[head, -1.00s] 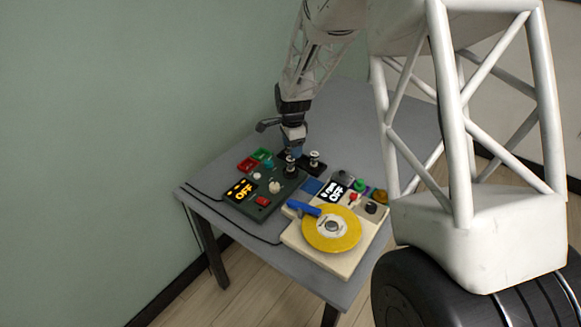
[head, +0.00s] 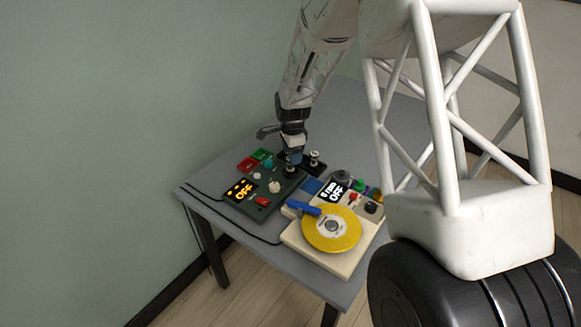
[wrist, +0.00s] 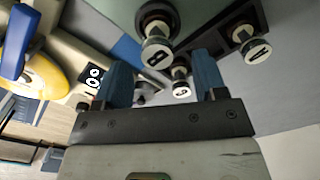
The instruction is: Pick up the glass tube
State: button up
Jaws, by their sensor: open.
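Several tube-like parts with pale, lettered round caps show in the wrist view; the letters are hard to read, and I cannot tell which is the glass tube. One capped tube (wrist: 157,48) is nearest, above the gap between my fingers. A smaller capped tube (wrist: 180,88) lies in line with the gap, close to the right finger. A third (wrist: 255,48) stands in a dark rack at the right. My gripper (wrist: 163,82) is open, its two blue fingers apart with nothing visibly held. In the head view, my gripper (head: 294,158) is over the dark green device's back edge, beside a tube (head: 314,159).
The dark green device (head: 240,207) shows an OFF display. A cream device (head: 300,240) with a yellow disc (head: 345,240) and blue arm stands in front. The grey table (head: 350,125) is clear behind.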

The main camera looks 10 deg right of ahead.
jog(key=f, duration=0.3)
jog(key=shift+s+a+f, duration=0.15)
jog(key=shift+a, duration=0.1)
jog(key=shift+f, duration=0.9)
jog(key=shift+c, duration=0.5)
jog(key=c, duration=0.9)
jog(key=shift+r, duration=0.15)
jog(key=shift+r, duration=4.85)
